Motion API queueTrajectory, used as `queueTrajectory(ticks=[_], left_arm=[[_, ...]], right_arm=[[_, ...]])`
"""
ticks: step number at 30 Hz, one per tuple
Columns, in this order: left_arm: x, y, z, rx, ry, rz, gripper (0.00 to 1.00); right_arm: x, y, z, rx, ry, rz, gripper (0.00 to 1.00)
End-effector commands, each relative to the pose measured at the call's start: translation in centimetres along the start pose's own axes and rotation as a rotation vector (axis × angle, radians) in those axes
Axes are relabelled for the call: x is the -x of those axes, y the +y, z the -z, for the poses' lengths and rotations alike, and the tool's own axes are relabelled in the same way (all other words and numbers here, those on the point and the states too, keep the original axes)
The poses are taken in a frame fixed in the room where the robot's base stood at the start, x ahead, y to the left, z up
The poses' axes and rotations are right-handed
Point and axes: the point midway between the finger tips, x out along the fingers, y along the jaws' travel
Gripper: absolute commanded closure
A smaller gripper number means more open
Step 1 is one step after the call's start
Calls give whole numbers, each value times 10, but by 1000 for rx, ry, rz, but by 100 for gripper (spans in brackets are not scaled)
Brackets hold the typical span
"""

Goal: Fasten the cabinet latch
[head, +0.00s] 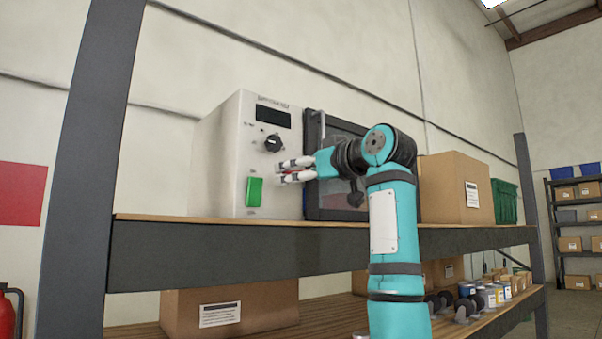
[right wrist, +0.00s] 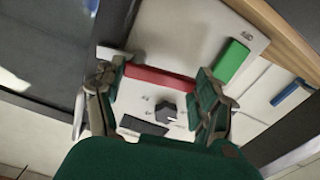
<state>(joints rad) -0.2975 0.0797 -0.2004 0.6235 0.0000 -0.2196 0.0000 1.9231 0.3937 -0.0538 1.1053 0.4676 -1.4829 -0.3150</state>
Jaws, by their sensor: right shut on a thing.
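The cabinet (head: 222,150) is a white box on the upper shelf, with a dark-framed glass door (head: 312,195) right of its control panel. The panel carries a black knob (head: 273,143), a dark display (head: 273,116) and a green block (head: 254,191). My right gripper (head: 288,171) is at the panel's right edge by the door. In the right wrist view a red bar (right wrist: 158,79), apparently the latch, spans between the fingers of my right gripper (right wrist: 160,85), which is shut on it. My left gripper is out of view.
A cardboard box (head: 455,190) stands right of the cabinet, with a green crate (head: 505,201) beyond. The shelf's front beam (head: 200,255) runs below. A lower shelf holds another cardboard box (head: 235,308) and several small cans and weights.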

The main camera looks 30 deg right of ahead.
Motion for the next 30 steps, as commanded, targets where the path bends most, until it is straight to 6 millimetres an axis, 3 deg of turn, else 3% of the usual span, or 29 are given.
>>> queueTrajectory(ticks=[8, 17, 18, 21, 23, 30], left_arm=[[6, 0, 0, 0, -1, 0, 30], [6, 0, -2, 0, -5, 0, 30], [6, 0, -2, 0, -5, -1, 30], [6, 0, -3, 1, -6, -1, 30], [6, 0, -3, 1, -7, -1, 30], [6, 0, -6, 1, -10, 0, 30]], right_arm=[[0, 1, 6, -180, 2, -1, 62], [1, 2, 6, -197, 3, -1, 62], [1, 2, 6, -197, 3, -1, 24], [0, 2, 6, -196, 2, -1, 11], [0, 1, 6, -195, 2, -1, 5], [0, 1, 6, -194, 1, 0, 5]])
